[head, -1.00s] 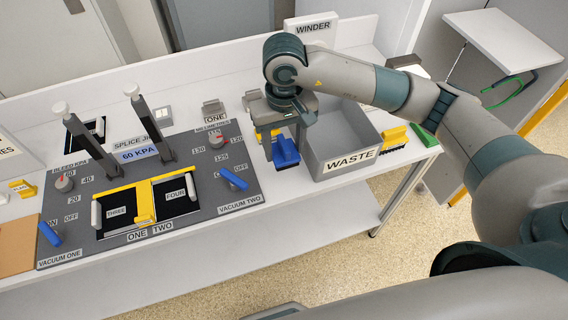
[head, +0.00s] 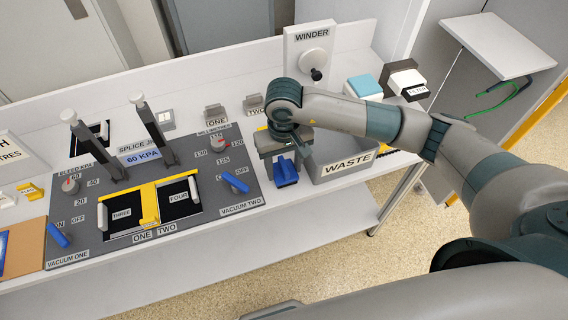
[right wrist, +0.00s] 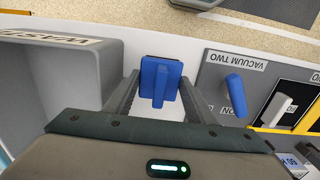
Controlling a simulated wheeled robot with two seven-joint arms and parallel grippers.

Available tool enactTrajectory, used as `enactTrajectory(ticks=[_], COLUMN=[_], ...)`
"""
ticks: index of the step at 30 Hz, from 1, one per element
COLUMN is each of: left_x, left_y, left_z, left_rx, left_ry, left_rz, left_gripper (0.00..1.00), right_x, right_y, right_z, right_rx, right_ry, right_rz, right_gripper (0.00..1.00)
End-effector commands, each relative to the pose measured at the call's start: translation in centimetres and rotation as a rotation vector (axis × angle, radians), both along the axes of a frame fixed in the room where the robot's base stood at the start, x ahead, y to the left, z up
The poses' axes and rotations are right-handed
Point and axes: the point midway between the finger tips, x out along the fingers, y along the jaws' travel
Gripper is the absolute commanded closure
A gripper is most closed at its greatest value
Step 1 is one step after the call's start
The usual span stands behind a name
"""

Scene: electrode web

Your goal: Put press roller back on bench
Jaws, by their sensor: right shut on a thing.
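The press roller, which I take to be the blue block with a blue grip (head: 285,172), is between the fingers of my right gripper (head: 284,158). In the right wrist view the blue piece (right wrist: 160,82) sits between both fingers (right wrist: 158,95). My right gripper is shut on it, over the strip of white bench (head: 188,106) between the grey control panel and the waste bin. I cannot tell whether the roller touches the bench. My left gripper is not in view.
The grey waste bin (head: 348,168) stands close to the right of my right gripper. The grey panel (head: 215,212) with the blue vacuum two lever (head: 234,182) is close on its left. The winder (head: 311,62) stands behind. The bench's front edge is near.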

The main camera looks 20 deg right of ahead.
Motion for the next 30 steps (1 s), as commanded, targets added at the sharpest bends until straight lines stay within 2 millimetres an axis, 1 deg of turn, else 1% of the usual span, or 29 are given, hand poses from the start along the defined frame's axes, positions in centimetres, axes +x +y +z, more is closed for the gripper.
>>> enactTrajectory(ticks=[3, 9, 16, 17, 18, 19, 30], left_x=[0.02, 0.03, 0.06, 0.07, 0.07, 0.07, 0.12], left_y=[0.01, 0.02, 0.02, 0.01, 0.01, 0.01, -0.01], left_z=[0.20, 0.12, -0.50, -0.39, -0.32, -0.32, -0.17], left_rx=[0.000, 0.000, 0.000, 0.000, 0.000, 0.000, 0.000], left_ry=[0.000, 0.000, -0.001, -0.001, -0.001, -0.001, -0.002], left_rz=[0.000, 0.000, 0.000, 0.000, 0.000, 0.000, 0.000], left_gripper=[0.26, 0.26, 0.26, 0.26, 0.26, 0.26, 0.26], right_x=[0.02, 0.04, 0.04, 0.02, 0.02, 0.02, 0.01], right_y=[0.01, 0.00, -0.02, -0.02, -0.02, -0.02, -0.01], right_z=[-0.37, -0.40, -0.80, -0.71, -0.67, -0.67, -0.55], right_rx=[0.000, 0.000, 0.000, -0.001, -0.001, -0.001, 0.000], right_ry=[0.000, -0.001, -0.002, -0.001, -0.001, -0.001, 0.000], right_rz=[0.000, 0.000, 0.001, 0.001, 0.000, 0.000, 0.000], right_gripper=[0.68, 0.68, 0.68, 0.46, 0.36, 0.32, 0.32])
